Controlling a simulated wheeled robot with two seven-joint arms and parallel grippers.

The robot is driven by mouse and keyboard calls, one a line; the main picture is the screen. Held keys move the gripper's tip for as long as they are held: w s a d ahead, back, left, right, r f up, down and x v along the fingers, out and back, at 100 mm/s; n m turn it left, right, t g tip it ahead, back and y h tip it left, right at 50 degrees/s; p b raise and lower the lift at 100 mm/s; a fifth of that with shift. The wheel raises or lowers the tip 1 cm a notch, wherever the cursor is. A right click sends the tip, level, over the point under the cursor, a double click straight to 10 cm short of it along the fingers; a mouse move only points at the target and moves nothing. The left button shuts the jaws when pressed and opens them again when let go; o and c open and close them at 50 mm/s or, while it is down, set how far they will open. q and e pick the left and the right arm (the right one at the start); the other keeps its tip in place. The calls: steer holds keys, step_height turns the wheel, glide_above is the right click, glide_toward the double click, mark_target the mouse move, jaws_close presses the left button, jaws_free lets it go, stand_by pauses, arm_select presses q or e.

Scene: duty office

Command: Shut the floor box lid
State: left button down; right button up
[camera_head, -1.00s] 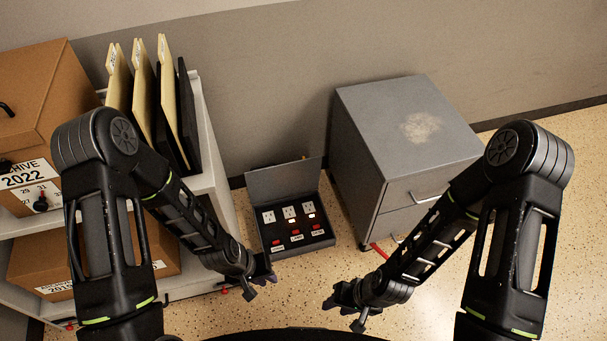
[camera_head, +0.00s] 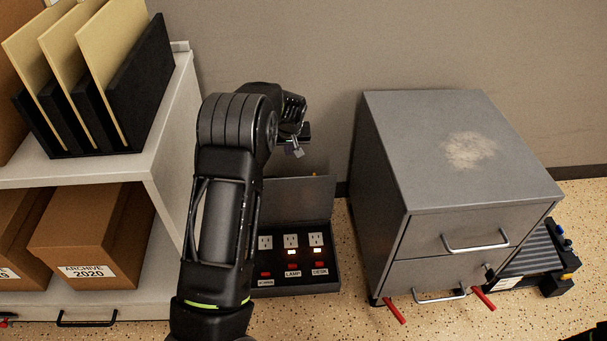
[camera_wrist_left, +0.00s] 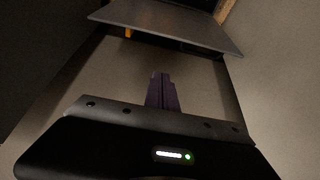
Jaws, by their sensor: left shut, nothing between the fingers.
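The floor box (camera_head: 325,277) sits on the floor between the shelf and the grey cabinet. It holds outlets and red switches. Its grey lid (camera_head: 305,205) stands raised at the back, partly hidden by my left arm. My left gripper (camera_head: 296,150) is above and behind the lid's top edge, near the wall, shut and empty. In the left wrist view, the closed purple fingertips (camera_wrist_left: 160,90) point towards a grey panel (camera_wrist_left: 165,22) that looks like the lid, with a gap between.
The grey drawer cabinet (camera_head: 455,170) stands close to the box on the right. A white shelf (camera_head: 165,170) with archive boxes (camera_head: 95,238) and folders is on the left. Red handles (camera_head: 396,309) stick out near the cabinet's base. The wall is close behind.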

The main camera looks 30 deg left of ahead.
mark_target(290, 180)
arm_select(q)
steer(key=b+x, duration=0.4)
steer(key=x, duration=0.7)
steer(key=shift+s+d+r+b, duration=0.1)
steer(key=shift+s+d+b, duration=0.2)
steer(key=shift+s+d, duration=0.5)
steer(key=shift+s+d+r+b, duration=0.1)
steer(key=shift+s+d+b, duration=0.15)
steer(key=shift+s+d, duration=0.55)
steer(key=shift+s+a, duration=0.15)
steer(key=shift+s, duration=0.15)
